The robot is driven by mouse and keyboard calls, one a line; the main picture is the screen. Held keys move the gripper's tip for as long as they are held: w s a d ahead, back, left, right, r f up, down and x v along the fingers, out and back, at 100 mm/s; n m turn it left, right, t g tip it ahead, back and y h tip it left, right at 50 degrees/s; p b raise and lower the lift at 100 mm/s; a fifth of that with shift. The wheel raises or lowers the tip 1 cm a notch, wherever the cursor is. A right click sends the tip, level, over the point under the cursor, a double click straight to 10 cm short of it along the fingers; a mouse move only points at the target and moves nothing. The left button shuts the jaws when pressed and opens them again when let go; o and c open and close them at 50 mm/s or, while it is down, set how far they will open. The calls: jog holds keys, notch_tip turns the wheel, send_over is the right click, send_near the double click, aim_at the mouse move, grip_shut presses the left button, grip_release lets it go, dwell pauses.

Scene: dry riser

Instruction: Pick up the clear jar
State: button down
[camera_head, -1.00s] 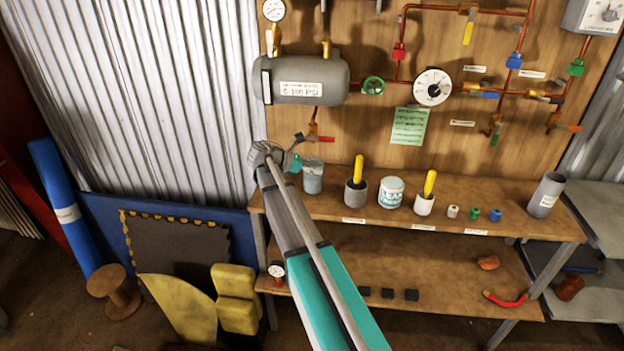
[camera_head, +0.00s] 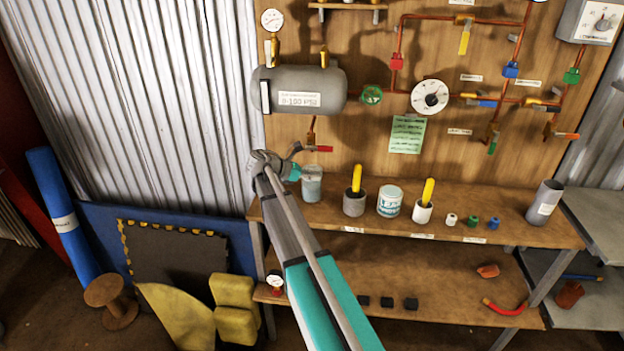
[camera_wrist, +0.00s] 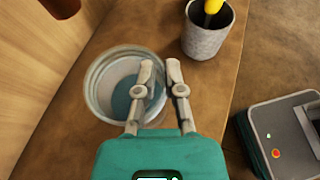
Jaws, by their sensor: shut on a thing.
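The clear jar (camera_head: 312,187) stands upright at the left end of the wooden shelf, with grey-blue contents low inside. In the wrist view the jar (camera_wrist: 98,88) is seen from above through its open round top. My gripper (camera_wrist: 160,72) is shut on its right-hand wall, with one finger over the inside of the jar and the other outside. In the head view my gripper (camera_head: 296,172) is at the jar's upper left; its fingers are mostly hidden. The jar appears to rest on the shelf.
The pipe board with a grey tank (camera_head: 303,90) rises behind. The bare shelf (camera_wrist: 180,95) lies between jar and cup.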

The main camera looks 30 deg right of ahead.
jog(key=a+f+p+v, duration=0.1)
jog(key=f+p+v, duration=0.2)
jog(key=v, duration=1.5)
jog(key=shift+a, duration=0.15)
jog(key=shift+w+f, duration=0.1)
jog(key=shift+w, duration=0.05)
dwell(0.4)
